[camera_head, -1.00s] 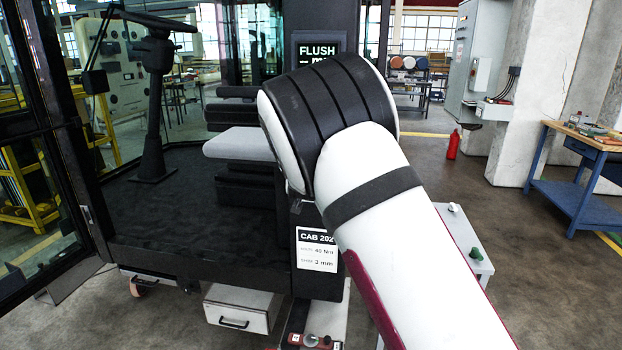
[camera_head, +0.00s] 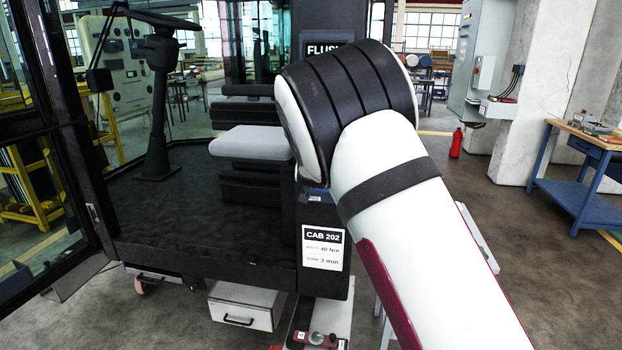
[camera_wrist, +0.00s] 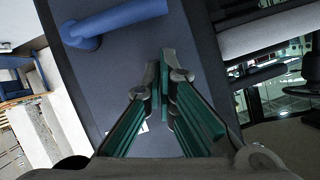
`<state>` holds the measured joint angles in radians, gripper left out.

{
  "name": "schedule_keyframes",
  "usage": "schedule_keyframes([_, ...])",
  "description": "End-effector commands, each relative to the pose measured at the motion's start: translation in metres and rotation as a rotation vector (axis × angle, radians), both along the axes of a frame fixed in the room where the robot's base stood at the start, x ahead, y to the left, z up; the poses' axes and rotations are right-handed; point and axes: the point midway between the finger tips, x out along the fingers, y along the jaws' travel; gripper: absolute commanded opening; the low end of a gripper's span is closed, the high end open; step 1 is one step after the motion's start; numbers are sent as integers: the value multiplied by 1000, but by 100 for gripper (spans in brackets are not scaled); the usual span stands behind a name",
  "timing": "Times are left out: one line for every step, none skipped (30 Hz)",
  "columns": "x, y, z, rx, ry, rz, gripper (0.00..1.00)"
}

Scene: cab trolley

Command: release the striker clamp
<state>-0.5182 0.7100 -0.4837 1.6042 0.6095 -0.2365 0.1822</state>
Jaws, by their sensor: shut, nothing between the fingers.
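I cannot clearly pick out the striker clamp in either view. My gripper (camera_wrist: 164,72) is shut and empty in the wrist view, its green-padded fingers together in front of a dark blue-grey panel (camera_wrist: 135,60). A thick blue bar handle (camera_wrist: 125,20) stands on that panel, beyond the fingertips and to their upper left, apart from them. In the head view my gripper is hidden behind my white arm. The cab (camera_head: 200,225) is there with its door frame open on the left, and a CAB 202 label (camera_head: 323,248) on its right post.
A red and grey tool (camera_head: 315,339) lies on a surface low in front of the cab. A grey drawer box (camera_head: 245,305) is under the cab floor. A blue workbench (camera_head: 580,170) stands at the right, with open floor before it.

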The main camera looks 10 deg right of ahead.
Motion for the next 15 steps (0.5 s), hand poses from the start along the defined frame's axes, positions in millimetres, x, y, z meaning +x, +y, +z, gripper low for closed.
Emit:
schedule_keyframes([-1, -6, 13, 1, -4, -1, 0])
schedule_keyframes([-1, -10, 18, 1, -4, -2, 0])
schedule_keyframes([-9, -5, 19, 1, -1, 2, 0])
schedule_keyframes([-14, -2, 21, 1, 0, 3, 0])
schedule_keyframes([-19, -1, 23, 1, 0, 3, 0])
schedule_keyframes([-26, 1, 26, 2, -1, 2, 0])
schedule_keyframes([-31, 3, 29, 2, -1, 2, 0])
schedule_keyframes([-36, 4, 32, 1, 0, 3, 0])
schedule_keyframes([-43, 6, 35, 1, 0, 3, 0])
schedule_keyframes([-48, 8, 37, 1, 0, 3, 0])
schedule_keyframes([-53, 10, 40, 1, 0, 3, 0])
schedule_keyframes([-59, 11, 43, 1, -1, 3, 0])
schedule_keyframes([-64, 13, 45, 1, -1, 3, 0])
schedule_keyframes([-68, 13, 46, 1, 0, 2, 0])
schedule_keyframes([-72, 15, 49, 1, -1, 3, 0])
